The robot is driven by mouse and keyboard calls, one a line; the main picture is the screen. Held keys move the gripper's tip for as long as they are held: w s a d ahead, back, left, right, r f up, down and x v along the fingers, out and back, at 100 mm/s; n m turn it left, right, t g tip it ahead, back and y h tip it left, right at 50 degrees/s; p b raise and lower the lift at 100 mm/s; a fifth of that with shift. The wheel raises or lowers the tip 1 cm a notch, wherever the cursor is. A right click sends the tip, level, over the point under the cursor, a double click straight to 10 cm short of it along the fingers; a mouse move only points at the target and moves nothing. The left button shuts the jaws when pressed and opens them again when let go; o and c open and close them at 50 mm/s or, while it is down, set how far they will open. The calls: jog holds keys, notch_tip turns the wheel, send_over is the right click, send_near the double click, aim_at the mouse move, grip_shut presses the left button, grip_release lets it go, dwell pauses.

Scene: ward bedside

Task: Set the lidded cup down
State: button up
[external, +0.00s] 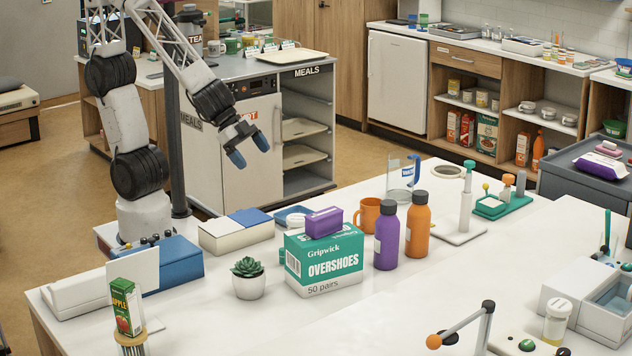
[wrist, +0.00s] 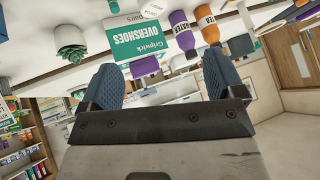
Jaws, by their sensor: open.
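My gripper (external: 248,148) is open, tilted down in the air above the far side of the table, with nothing between its blue fingers. The wrist view, which is upside down, also shows the fingers apart and empty (wrist: 163,78). A small pale-yellow cup with a white lid (external: 556,321) stands upright at the table's front right, far from my gripper. I cannot tell whether it is the task's cup.
The overshoes box (external: 325,270) carries a purple box (external: 324,222). Beside it stand an orange mug (external: 368,214), a purple bottle (external: 387,238) and an orange bottle (external: 417,232). A potted plant (external: 248,280) is to its left. The table's front middle (external: 370,315) is clear.

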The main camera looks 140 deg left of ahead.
jog(key=s+d+r+g+h, duration=0.2)
jog(key=s+d+r, duration=0.1)
jog(key=s+d, duration=0.4)
jog(key=s+d+r+m+g+h, duration=0.1)
jog(key=s+d+r+g, duration=0.1)
jog(key=s+d, duration=0.5)
jog(key=shift+s+d+r+m+h, duration=0.3)
jog(key=shift+s+r+h, duration=0.15)
jog(key=shift+r, duration=0.2)
